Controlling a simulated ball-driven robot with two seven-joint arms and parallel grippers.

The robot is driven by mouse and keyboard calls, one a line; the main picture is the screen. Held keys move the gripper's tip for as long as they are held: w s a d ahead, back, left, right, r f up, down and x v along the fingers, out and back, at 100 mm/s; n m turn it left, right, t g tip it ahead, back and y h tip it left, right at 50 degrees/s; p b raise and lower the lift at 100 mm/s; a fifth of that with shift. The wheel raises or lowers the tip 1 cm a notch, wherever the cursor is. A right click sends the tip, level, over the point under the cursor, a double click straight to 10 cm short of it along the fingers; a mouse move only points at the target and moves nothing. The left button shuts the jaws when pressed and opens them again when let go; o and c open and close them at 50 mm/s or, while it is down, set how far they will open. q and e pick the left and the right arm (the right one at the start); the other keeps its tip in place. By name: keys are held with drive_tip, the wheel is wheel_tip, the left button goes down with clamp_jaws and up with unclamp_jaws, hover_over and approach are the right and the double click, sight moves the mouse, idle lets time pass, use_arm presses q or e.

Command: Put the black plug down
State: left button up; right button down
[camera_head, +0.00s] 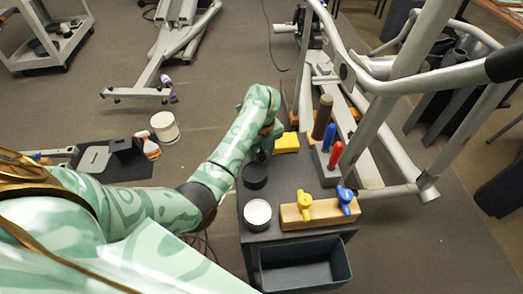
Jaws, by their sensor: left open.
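A black round piece (254,178), which looks like the black plug, rests on the dark work surface (232,208) near its left edge. My left arm reaches in from the left and bends down over this surface. My left gripper (261,155) is just behind the black piece, pointing down, and is open. The arm's wrist partly hides the fingers, and I cannot tell whether they touch the piece. My right gripper is not in view.
A white-topped round can (257,214) stands in front of the black piece. To the right are a wooden block (321,212) with yellow and blue handles, a grey holder (327,167) with red and blue handles, and a brown cylinder (322,117). A yellow block (286,143) lies behind.

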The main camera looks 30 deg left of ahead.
sight(262, 150)
use_arm(q)
wheel_tip(262, 150, up, 12)
drive_tip(key=p, duration=0.5)
